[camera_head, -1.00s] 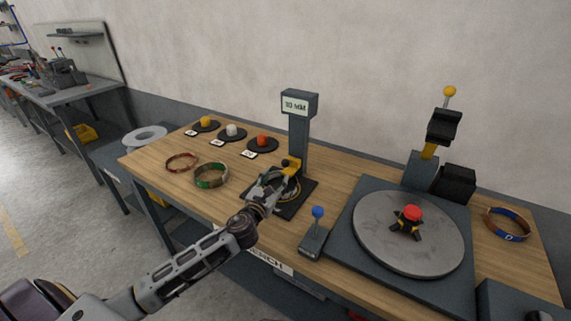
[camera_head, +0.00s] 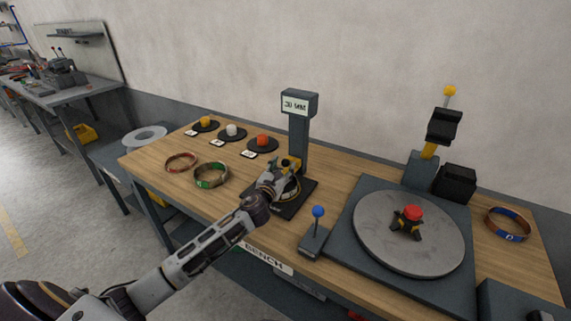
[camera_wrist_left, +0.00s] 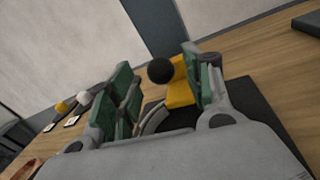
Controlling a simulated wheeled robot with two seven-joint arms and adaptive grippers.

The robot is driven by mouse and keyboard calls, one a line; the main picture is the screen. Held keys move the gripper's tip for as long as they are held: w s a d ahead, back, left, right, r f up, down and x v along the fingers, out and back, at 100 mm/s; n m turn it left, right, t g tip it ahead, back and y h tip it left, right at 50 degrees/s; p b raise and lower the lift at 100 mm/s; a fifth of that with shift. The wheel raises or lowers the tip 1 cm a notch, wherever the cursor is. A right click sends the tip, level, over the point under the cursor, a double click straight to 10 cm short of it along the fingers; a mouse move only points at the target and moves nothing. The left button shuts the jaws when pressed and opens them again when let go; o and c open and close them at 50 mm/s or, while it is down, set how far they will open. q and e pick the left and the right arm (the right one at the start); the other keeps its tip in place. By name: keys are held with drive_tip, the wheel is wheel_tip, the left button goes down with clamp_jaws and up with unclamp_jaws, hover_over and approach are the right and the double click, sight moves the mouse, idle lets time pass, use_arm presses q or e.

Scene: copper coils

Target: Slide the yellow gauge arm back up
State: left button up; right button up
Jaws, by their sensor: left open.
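The gauge is a dark post (camera_head: 299,140) with a lit display (camera_head: 295,104) on top, standing on a black base plate (camera_head: 309,187). Its yellow gauge arm (camera_head: 292,163) is low on the post, just above a coil (camera_head: 291,188) on the plate. My left gripper (camera_head: 277,173) is at the arm and partly hides it and the coil. In the left wrist view, the yellow arm (camera_wrist_left: 178,94) and its black knob (camera_wrist_left: 160,70) are between the green-padded fingers of my open gripper (camera_wrist_left: 157,67). The arm is close to the right finger; whether they touch I cannot tell.
A blue-knobbed lever (camera_head: 316,230) and a turntable (camera_head: 390,245) with a red-topped hub are to the right. Green (camera_head: 211,175) and red (camera_head: 181,162) coils lie left, before several dark discs. A blue-brown coil (camera_head: 507,224) lies far right.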

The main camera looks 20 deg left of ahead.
use_arm(q)
drive_tip(key=shift+w, duration=1.65)
clamp_jaws()
